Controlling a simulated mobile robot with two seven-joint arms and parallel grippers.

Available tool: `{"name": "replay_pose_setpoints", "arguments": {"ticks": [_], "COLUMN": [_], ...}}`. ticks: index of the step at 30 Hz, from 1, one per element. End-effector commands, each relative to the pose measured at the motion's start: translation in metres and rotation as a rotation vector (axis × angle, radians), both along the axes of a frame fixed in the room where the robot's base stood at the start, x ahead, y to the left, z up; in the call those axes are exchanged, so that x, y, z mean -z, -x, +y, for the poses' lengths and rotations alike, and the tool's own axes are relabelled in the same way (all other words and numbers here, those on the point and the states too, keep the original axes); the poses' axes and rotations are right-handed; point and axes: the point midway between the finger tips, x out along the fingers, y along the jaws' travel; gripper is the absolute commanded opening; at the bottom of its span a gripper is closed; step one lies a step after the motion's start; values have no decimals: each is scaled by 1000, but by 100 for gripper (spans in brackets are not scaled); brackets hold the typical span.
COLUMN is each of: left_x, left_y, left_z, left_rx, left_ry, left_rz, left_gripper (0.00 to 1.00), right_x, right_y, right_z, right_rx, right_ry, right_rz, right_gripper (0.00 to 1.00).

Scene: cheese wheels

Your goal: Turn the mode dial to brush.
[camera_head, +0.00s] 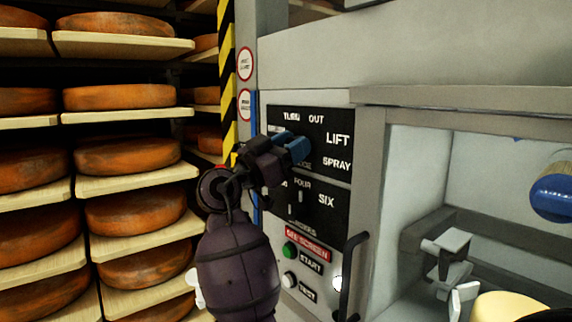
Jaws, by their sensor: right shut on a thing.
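The control panel (338,120) on the machine front carries a black upper plate with the words TURN, OUT, LIFT and SPRAY around a dial. The mode dial (297,148) shows as a blue piece at the middle of these words. My right gripper (285,153) is shut on the dial, reaching in from the lower left. The gripper and arm hide the left part of the plate, and I cannot read the word brush. The dial's exact pointing is unclear. My left gripper is not in view.
Below are a second dial plate (331,216) marked FOUR and SIX, a green START button (290,250) and a white button (290,280). A black handle (353,265) stands at the right. Shelves of cheese wheels (122,96) fill the left. An open machine bay lies right.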

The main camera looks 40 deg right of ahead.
Motion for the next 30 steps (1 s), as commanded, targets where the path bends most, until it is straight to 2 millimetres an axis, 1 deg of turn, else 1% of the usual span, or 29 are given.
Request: {"name": "replay_pose_setpoints", "arguments": {"ticks": [1,5,12,21,30], "left_x": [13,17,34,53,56], "left_y": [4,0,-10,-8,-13], "left_z": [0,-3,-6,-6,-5], "left_rx": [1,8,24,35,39], "left_ry": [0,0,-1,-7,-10], "left_rz": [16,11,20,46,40], "left_gripper": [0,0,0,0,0], "right_x": [10,10,10,7,3], "right_y": [-3,-4,-4,-3,0], "right_z": [0,0,0,0,0], "right_rx": [1,0,1,1,1], "right_ry": [1,10,25,39,47], "right_rz": [-19,-87,-225,-374,-448], "right_gripper": [15,15,15,15,15]}}
